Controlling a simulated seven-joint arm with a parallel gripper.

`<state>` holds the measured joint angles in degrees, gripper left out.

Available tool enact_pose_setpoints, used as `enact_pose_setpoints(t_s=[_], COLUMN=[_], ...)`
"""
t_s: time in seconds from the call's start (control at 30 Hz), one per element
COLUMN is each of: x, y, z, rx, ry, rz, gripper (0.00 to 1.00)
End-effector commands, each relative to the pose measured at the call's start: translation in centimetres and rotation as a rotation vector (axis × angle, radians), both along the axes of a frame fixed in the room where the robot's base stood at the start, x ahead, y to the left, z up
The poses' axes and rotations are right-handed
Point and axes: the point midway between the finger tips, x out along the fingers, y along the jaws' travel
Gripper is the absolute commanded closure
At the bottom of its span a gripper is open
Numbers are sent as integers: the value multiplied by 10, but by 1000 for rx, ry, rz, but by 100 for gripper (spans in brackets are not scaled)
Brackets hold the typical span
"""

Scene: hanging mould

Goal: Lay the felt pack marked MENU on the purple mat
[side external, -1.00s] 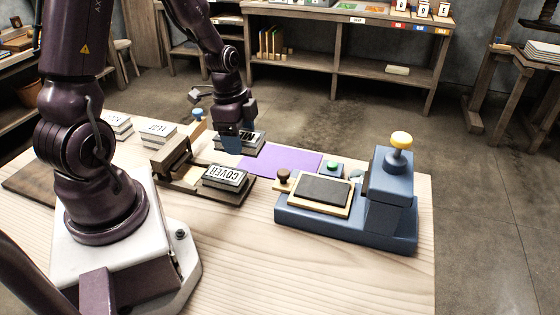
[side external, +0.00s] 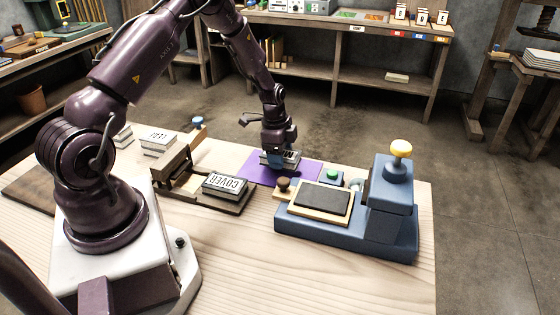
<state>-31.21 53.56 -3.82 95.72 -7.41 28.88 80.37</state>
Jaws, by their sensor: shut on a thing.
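The felt pack marked MENU (side external: 291,160) is a grey block with a white, dark-lettered top, partly hidden by my gripper. My gripper (side external: 276,163) is shut on it, pointing down. The pack is over the middle of the purple mat (side external: 311,174), low down; I cannot tell whether it touches the mat. The mat lies flat on the table, and its near right part shows bare.
A pack marked COVER (side external: 225,185) sits in a wooden holder (side external: 175,168) left of the mat. Further left are more packs (side external: 159,144). A blue press (side external: 392,200) with a yellow knob and dark pad stands at the right. The front table (side external: 330,285) is clear.

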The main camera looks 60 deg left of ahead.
Motion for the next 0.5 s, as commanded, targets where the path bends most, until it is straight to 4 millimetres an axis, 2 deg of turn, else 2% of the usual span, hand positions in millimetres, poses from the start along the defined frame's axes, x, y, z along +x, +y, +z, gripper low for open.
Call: enact_pose_setpoints(t_s=[0.03, 0.13, 0.5], x=[-1, -1, -1], y=[-1, -1, -1], z=[-10, -20, -25], rx=[-2, -2, -1], ry=[5, 3, 2], rz=[-1, -1, -1], gripper=[63, 63, 63])
